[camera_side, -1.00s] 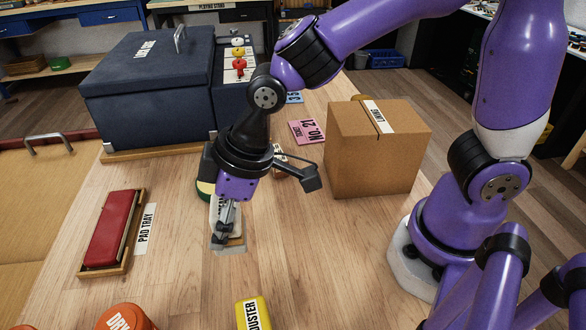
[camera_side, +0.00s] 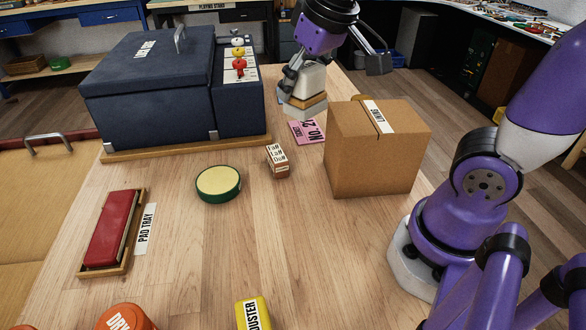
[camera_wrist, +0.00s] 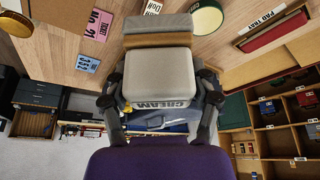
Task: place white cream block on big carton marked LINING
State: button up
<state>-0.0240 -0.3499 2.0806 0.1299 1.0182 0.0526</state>
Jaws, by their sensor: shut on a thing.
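My gripper (camera_side: 303,68) is shut on the white cream block (camera_side: 310,78), at the far side of the table, left of and behind the carton. The block has a white upper part, a wooden band and a pale grey lower part. In the wrist view the cream block (camera_wrist: 160,75) sits between my fingers (camera_wrist: 160,98), with "CREAM" lettering on the edge nearest the camera. The big brown carton (camera_side: 370,155) marked LINING stands closed at the table's right, its top bare apart from the label. The block's height above the table is hard to tell.
A dark blue case (camera_side: 150,90) fills the back left. A pink No. 21 card (camera_side: 306,131) lies just below the block in the side view. A small lettered block (camera_side: 278,160), a round green tin (camera_side: 218,183) and a red pad tray (camera_side: 112,230) lie on the table.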

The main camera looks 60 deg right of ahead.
jog(key=s+d+r+m+h, duration=0.1)
jog(key=s+d+r+m, duration=0.25)
jog(key=d, duration=0.45)
jog(key=m+g+h, duration=0.1)
jog(key=m, duration=0.3)
send_over(371, 108)
jog(key=s+a, duration=0.1)
jog(key=a, duration=0.1)
jog(key=shift+h, duration=0.3)
jog(key=f, duration=0.6)
jog(key=shift+s+d+f, duration=0.2)
jog(key=shift+s+d, duration=0.1)
jog(key=shift+d, duration=0.05)
jog(key=shift+f, duration=0.25)
jog(key=shift+f, duration=0.15)
jog(key=o, duration=1.2)
